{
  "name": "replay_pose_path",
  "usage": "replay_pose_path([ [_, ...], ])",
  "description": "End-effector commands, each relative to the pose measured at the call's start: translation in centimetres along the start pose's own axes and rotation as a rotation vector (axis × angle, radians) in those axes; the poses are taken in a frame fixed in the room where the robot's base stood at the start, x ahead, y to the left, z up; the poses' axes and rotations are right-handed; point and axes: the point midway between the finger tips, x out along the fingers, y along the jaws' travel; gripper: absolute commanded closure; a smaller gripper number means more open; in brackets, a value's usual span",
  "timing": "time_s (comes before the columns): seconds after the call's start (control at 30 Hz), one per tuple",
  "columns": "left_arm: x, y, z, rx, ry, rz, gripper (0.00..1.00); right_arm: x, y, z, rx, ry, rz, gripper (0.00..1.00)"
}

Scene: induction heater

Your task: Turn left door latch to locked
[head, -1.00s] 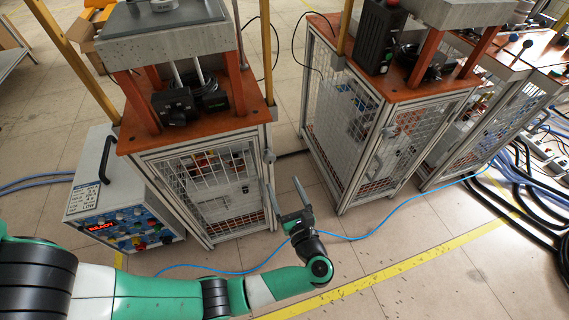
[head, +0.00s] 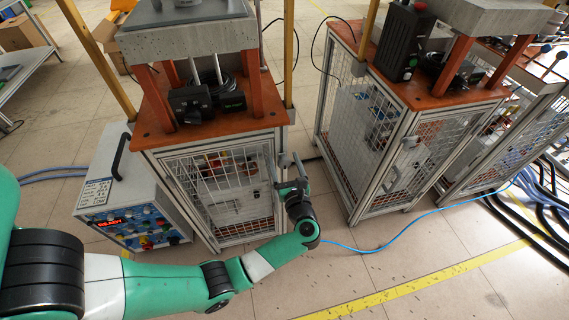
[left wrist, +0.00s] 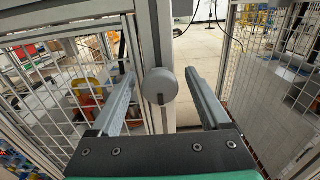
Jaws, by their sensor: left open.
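The left door (head: 222,190) is a wire-mesh panel in a metal frame, closed on the left cabinet. Its latch (left wrist: 160,86) is a round grey knob on the frame post in the left wrist view. In the head view the latch is hard to make out behind my fingers. My left gripper (head: 288,158) is at the door's right edge. Its fingers are open, one on each side of the knob in the left wrist view (left wrist: 160,78), with visible gaps on both sides. Whether the fingertips reach past the knob I cannot tell. My right gripper is not in view.
A second mesh cabinet (head: 372,130) stands to the right, with a floor gap between. A control box (head: 130,205) with a red display stands left of the left cabinet. A blue cable (head: 420,236) runs over the floor. The floor in front is mostly clear.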

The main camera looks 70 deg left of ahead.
Motion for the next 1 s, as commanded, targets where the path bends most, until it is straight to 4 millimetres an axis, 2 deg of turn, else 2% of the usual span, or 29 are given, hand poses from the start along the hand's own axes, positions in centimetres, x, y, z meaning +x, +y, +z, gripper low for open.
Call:
replay_pose_path([
  [0.17,0.02,0.0,0.03,0.0,0.0,0.0,0.2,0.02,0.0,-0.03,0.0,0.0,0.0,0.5],
  [0.2,0.02,0.0,0.03,0.0,0.0,0.0,0.23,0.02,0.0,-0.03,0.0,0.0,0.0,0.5],
  [0.63,-0.02,-0.01,0.01,0.0,0.0,0.0,1.0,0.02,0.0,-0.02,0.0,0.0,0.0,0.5],
  [1.0,-0.02,-0.03,0.09,0.05,0.001,0.0,1.0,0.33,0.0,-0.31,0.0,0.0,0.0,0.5],
])
